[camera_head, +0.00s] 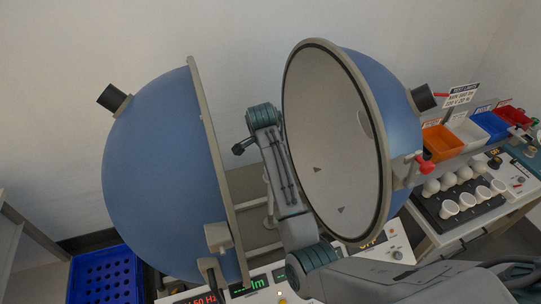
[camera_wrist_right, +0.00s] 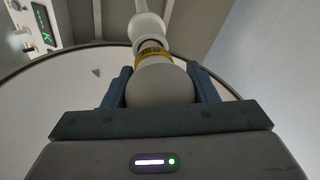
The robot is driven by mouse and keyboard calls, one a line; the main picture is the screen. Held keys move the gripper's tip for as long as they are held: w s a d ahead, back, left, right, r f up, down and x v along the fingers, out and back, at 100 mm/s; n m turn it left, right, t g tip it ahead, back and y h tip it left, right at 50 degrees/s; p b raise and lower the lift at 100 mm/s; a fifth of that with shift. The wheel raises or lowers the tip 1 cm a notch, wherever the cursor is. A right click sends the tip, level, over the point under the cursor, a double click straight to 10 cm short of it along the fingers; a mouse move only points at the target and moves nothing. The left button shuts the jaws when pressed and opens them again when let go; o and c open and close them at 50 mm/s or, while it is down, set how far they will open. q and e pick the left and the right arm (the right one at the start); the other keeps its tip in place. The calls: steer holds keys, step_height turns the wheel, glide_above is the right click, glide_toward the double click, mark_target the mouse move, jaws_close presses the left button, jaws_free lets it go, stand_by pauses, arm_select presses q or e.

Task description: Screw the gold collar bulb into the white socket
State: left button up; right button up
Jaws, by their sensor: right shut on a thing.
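In the right wrist view, my right gripper (camera_wrist_right: 162,88) is shut on the white globe of the gold collar bulb (camera_wrist_right: 160,84), with one finger on each side. The bulb's gold collar (camera_wrist_right: 153,53) points away from the gripper. The white socket (camera_wrist_right: 147,28) is directly beyond the collar, in line with it. The collar and socket appear to meet; how far the bulb is seated cannot be told. In the head view, my right arm reaches between the sphere halves, and its gripper, the bulb and the socket's top are hidden. My left gripper is not in view.
The blue sphere stands open, with a left half (camera_head: 155,180) and a right half (camera_head: 325,140) close around my arm. A black rack (camera_head: 440,215) with several white bulbs and colored bins (camera_head: 440,140) are at right. A blue crate (camera_head: 105,277) is at lower left.

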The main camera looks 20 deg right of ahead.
steer(key=m+g+h, duration=0.1)
steer(key=m, duration=0.4)
steer(key=shift+f, duration=0.1)
steer(key=m, duration=0.2)
steer(key=m+g, duration=0.1)
steer(key=m, duration=0.2)
steer(key=shift+s+g, duration=0.15)
steer(key=shift+g, duration=0.15)
steer(key=o, duration=0.9)
steer(key=shift+c, duration=0.2)
